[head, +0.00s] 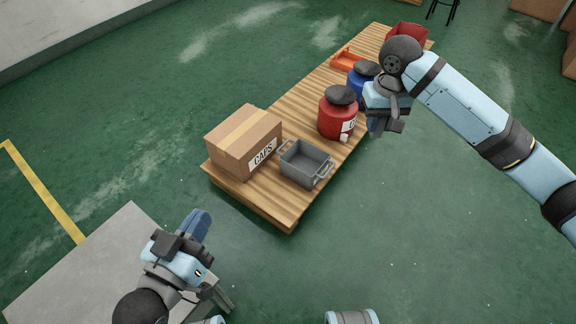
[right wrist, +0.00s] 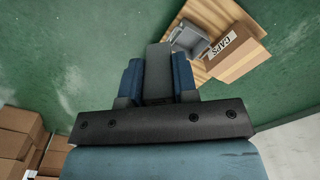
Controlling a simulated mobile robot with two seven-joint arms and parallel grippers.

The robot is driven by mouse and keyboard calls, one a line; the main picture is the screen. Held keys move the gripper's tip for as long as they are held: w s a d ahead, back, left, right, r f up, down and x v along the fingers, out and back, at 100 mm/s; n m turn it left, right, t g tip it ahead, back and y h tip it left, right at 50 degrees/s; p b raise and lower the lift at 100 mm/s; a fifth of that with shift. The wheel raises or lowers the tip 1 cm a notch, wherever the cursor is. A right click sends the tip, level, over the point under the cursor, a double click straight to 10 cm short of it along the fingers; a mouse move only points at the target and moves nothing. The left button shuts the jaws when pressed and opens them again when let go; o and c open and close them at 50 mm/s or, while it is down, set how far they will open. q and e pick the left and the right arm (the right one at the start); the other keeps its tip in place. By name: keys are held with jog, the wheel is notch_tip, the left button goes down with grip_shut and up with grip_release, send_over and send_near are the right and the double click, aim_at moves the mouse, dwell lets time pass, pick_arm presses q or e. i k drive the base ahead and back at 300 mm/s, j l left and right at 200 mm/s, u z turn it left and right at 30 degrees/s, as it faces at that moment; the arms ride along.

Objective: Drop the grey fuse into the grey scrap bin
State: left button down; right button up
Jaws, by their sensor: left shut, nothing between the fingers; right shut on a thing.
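The grey scrap bin (head: 318,180) stands on the wooden slatted platform, open at the top, with handles at its ends. It also shows in the right wrist view (right wrist: 187,38), beyond the fingers. My right gripper (head: 380,122) is shut on the grey fuse (right wrist: 158,72), a dark grey block between its two blue fingers. In the head view it hangs to the right of the bin, off the platform's right edge. The bin's inside looks empty. My left gripper (head: 200,222) is shut and empty at the lower left, away from the bin.
A cardboard box marked CAPS (head: 243,143) stands just left of the bin on the platform (head: 262,203). A red drum (head: 334,120), a blue drum (head: 359,77), an orange tray (head: 346,58) and a red bin (head: 407,32) stand behind. Green floor is free in front.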

aim_at(308, 170)
jog(key=l+u, duration=0.1)
jog(key=u, duration=0.35)
jog(key=i+l+u, duration=0.1)
jog(key=u, duration=0.3)
jog(key=l+u, duration=0.1)
jog(key=u, duration=0.35)
jog(key=l+u, duration=0.75)
jog(key=k+l+u, duration=0.1)
jog(key=l+u, duration=0.15)
jog(key=l, duration=0.25)
jog(key=k+l+u, duration=0.1)
jog(key=l+u, duration=0.15)
jog(key=l, duration=0.2)
jog(key=k+l, duration=0.1)
jog(key=l, duration=0.2)
jog(key=k+l+u, duration=0.15)
jog(key=l, duration=0.15)
jog(key=k+l, duration=0.1)
jog(key=l, duration=0.2)
jog(key=k+l, duration=0.15)
jog(key=l, duration=0.25)
jog(key=k+l, duration=0.2)
jog(key=l, duration=0.2)
jog(key=k+l, duration=0.15)
jog(key=l, duration=0.25)
jog(key=k+l+u, duration=0.1)
jog(key=l, duration=0.3)
jog(key=k, duration=0.05)
